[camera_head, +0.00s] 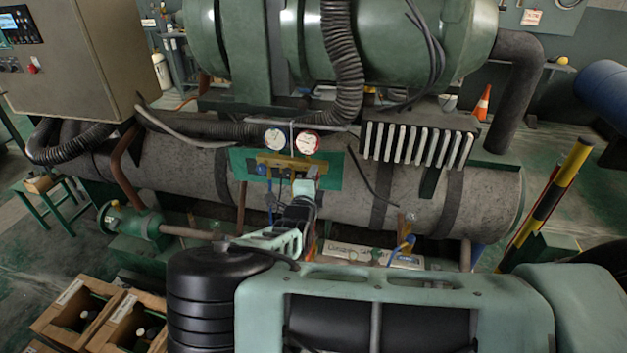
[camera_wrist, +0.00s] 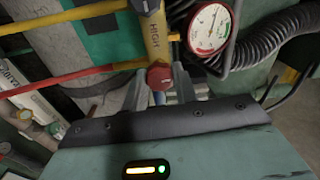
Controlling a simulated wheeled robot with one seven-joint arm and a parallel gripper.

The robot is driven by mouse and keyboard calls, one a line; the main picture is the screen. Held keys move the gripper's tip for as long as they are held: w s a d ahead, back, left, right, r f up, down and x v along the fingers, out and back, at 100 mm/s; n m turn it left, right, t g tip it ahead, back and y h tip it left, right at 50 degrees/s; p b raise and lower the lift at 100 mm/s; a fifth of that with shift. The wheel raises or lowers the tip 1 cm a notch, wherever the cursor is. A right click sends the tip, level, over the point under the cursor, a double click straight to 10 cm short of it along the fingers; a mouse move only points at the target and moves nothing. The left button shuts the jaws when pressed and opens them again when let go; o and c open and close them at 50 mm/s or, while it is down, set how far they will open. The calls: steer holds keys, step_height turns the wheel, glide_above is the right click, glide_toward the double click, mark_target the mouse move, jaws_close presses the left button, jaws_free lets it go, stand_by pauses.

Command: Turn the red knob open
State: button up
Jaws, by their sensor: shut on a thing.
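The red knob (camera_wrist: 160,77) sits at the end of the yellow manifold bar marked HIGH (camera_wrist: 155,35) in the wrist view. My gripper (camera_wrist: 160,90) has its two grey fingers on either side of the knob and is shut on it. In the head view my gripper (camera_head: 302,190) reaches up to the yellow manifold (camera_head: 290,165) on the green plate (camera_head: 328,172). The knob itself is hidden behind my gripper there. A red-rimmed gauge (camera_wrist: 211,28) is right of the bar; it also shows in the head view (camera_head: 307,143).
A second gauge (camera_head: 275,138) is beside the red one. Yellow (camera_wrist: 65,20) and red (camera_wrist: 70,80) hoses run left from the manifold. A black corrugated hose (camera_wrist: 275,40) passes close on the right. Crates (camera_head: 95,315) stand on the floor at the lower left.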

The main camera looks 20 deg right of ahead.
steer(key=shift+n, duration=0.6)
steer(key=shift+a, duration=0.1)
steer(key=o, duration=1)
steer(key=shift+c, duration=0.2)
steer(key=b+v, duration=0.5)
steer(key=v, duration=1.2)
steer(key=shift+s+b, duration=0.2)
steer(key=shift+b, duration=0.15)
